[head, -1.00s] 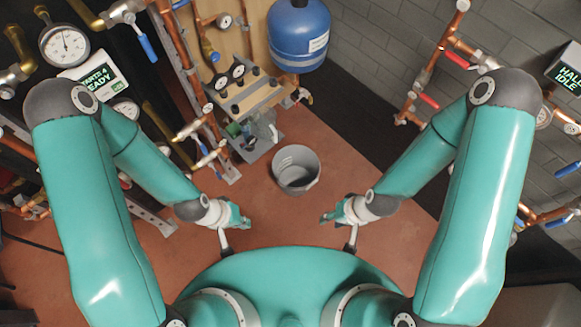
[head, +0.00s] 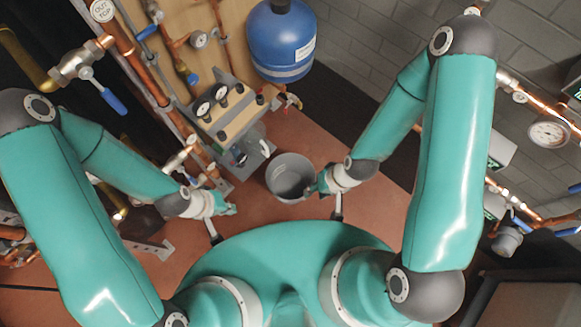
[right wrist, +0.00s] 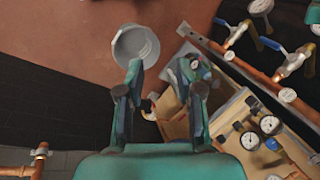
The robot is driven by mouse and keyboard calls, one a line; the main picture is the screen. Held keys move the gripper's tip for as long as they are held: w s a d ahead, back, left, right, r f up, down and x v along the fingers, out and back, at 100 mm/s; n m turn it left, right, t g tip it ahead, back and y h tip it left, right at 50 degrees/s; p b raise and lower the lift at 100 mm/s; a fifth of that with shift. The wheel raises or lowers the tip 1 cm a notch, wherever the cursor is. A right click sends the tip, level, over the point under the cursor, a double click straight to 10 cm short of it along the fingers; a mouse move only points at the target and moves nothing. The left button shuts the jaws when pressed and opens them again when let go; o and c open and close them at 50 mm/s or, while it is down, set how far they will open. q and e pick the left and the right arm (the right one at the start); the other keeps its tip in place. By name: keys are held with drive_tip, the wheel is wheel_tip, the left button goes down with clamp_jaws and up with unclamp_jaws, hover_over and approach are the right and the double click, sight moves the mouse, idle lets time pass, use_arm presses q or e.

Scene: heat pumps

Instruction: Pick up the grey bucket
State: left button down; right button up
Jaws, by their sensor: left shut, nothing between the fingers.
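The grey bucket (head: 290,177) stands upright on the reddish floor, in the middle of the head view. It also shows in the right wrist view (right wrist: 137,45), up and left of the fingers. My right gripper (head: 317,187) is just right of the bucket in the head view, its tip overlapping the rim; I cannot tell whether it touches. In the right wrist view the right gripper's fingers (right wrist: 165,82) are apart, with nothing gripped between them. My left gripper (head: 227,208) is shut and empty, left of the bucket and clear of it.
A wooden board with gauges and valves (head: 228,108) stands close behind and left of the bucket. A blue tank (head: 281,42) is beyond it. Copper pipes (head: 540,105) line the grey wall at right. Floor is bare around the bucket's near side.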

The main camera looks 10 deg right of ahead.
drive_tip(key=w+a+f+n+g+b, duration=0.1)
drive_tip(key=w+f+n+b, duration=0.1)
drive_tip(key=f+n+b, duration=0.75)
drive_tip(key=w+f+n+b, duration=0.2)
drive_tip(key=f+n+b, duration=0.3)
drive_tip(key=f+b, duration=0.85)
drive_tip(key=w+d+f+n+t+h+b, duration=0.1)
drive_tip(key=w+d+f+n+b, duration=0.3)
drive_tip(key=f+b, duration=0.3)
drive_tip(key=w+d+f+n+h+b, duration=0.1)
drive_tip(key=w+f+n+b, duration=0.2)
drive_tip(key=f+n+b, duration=0.4)
drive_tip(key=w+d+f+n+t+h+b, duration=0.1)
drive_tip(key=w+d+f+n+b, duration=0.2)
drive_tip(key=w+f+n+b, duration=0.25)
drive_tip(key=shift+w+a+f+b, duration=0.25)
drive_tip(key=shift+f+b, duration=1.1)
drive_tip(key=shift+f, duration=1.5)
drive_tip(key=shift+w+a+f+b, duration=0.1)
drive_tip(key=shift+w+f+b, duration=0.25)
drive_tip(key=shift+f+b, duration=1.8)
drive_tip(key=shift+w+a+f+b, duration=0.25)
drive_tip(key=shift+f+b, duration=0.35)
drive_tip(key=shift+f, duration=2.95)
drive_tip(key=shift+d, duration=0.1)
